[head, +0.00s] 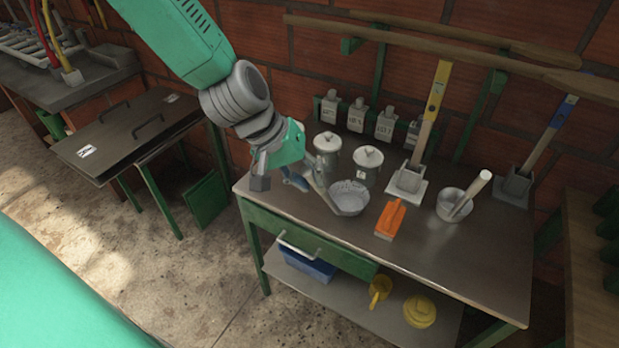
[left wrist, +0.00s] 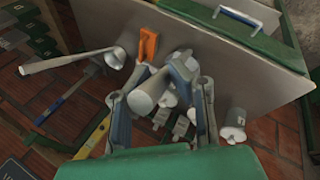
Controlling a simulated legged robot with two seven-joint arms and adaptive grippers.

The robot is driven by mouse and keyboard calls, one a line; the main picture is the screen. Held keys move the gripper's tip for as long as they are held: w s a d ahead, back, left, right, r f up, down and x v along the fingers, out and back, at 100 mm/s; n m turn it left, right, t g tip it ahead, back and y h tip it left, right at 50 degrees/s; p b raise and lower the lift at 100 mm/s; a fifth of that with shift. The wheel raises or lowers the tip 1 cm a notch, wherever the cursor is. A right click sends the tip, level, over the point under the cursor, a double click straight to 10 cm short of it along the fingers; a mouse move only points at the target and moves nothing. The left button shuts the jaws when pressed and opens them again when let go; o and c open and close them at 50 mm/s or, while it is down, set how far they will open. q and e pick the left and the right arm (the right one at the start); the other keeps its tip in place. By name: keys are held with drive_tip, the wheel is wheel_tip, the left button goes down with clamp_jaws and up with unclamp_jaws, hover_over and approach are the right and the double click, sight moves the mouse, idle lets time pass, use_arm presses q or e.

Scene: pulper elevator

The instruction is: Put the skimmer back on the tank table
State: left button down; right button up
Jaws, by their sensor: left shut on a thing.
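The skimmer (head: 348,198) is a grey mesh bowl with a long handle, over the left part of the tank table (head: 470,258). My left gripper (head: 280,180) is at the table's left end, shut on the skimmer's handle. In the left wrist view the pale handle (left wrist: 148,92) runs between the fingers of my left gripper (left wrist: 160,95). I cannot tell whether the bowl touches the tabletop. The gripped stretch of handle is partly hidden by the fingers in the head view. My right gripper is not in view.
Two lidded jars (head: 367,166) stand behind the skimmer. An orange brush (head: 391,219), a pot with a handle (head: 455,205) and a yellow-handled tool (head: 408,181) are to its right. The table's front right is clear. A dark side table (head: 130,130) stands at left.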

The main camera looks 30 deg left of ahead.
use_arm(q)
drive_tip(key=c, duration=1.5)
unclamp_jaws()
drive_tip(key=shift+o, duration=0.2)
drive_tip(key=v, duration=1.2)
drive_tip(key=s+a+f+m+g+y, duration=0.1)
drive_tip(key=s+f+y, duration=0.15)
drive_tip(key=f, duration=0.75)
drive_tip(key=s+a+f+m+g+y, duration=0.15)
drive_tip(key=s+f, duration=0.25)
drive_tip(key=f, duration=0.5)
drive_tip(key=s+d+f+m, duration=0.2)
drive_tip(key=s+f+m, duration=0.1)
drive_tip(key=s+f, duration=0.9)
drive_tip(key=shift+d+f+y+p, duration=0.3)
drive_tip(key=shift+d+y+p, duration=0.05)
drive_tip(key=shift+y+p, duration=0.1)
drive_tip(key=shift+s+f+g, duration=0.1)
drive_tip(key=shift+g, duration=0.15)
